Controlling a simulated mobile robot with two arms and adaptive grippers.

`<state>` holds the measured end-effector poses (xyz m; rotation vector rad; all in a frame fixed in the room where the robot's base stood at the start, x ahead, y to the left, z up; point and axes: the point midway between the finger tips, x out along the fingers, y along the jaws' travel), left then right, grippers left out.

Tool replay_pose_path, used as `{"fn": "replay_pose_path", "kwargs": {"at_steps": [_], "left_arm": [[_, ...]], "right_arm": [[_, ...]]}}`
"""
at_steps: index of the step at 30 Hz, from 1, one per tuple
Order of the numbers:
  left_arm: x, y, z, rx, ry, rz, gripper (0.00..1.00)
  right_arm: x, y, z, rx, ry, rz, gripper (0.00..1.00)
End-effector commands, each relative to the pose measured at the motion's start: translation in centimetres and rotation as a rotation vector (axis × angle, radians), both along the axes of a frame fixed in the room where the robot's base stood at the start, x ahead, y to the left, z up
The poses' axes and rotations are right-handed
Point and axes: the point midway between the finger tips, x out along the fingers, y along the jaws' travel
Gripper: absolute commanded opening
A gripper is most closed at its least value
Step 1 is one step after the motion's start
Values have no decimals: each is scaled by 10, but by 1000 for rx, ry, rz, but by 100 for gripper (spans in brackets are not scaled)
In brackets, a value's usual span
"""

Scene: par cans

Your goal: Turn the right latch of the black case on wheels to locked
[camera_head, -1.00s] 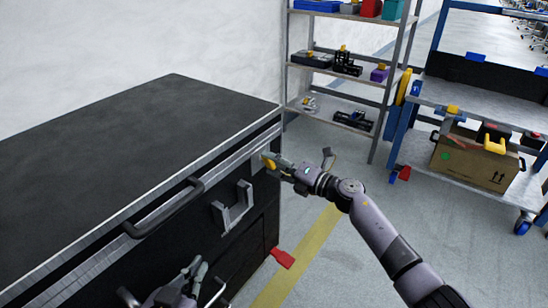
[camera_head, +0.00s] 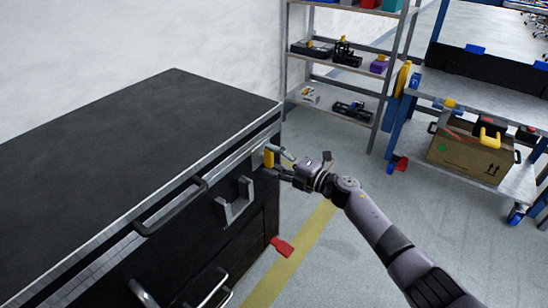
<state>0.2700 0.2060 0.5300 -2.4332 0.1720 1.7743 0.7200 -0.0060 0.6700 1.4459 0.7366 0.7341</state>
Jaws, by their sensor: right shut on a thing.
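The black case (camera_head: 110,135) is at the left, with a dark flat top and metal edge trim. Its right latch (camera_head: 268,158) is a small yellow piece near the right end of the front face, just below the lid edge, and looks roughly upright. My right gripper (camera_head: 276,161) reaches in from the right and is shut on the latch. Its fingers partly hide the latch and the plate behind it. My left gripper is not in view.
A dark bar handle (camera_head: 172,208) and a grey metal bracket (camera_head: 235,203) stick out from the case front. A red piece (camera_head: 281,246) is low by the case's right corner. Shelves (camera_head: 340,70) and a blue-framed cart (camera_head: 470,105) stand behind.

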Motion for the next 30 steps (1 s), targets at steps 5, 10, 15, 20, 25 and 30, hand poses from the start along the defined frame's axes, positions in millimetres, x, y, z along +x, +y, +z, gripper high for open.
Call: {"fn": "replay_pose_path", "kwargs": {"at_steps": [5,10,15,20,25,30], "left_arm": [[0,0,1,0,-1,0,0],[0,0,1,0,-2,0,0],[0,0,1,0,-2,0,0],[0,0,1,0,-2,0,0],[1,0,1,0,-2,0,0],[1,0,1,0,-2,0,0]], "right_arm": [[0,-1,-1,6,10,-1,25],[0,-1,-1,7,12,-1,25],[0,-1,-1,8,13,-1,54],[0,-1,-1,7,11,-1,65],[0,0,0,7,10,0,73],[0,0,0,7,10,0,73]]}}
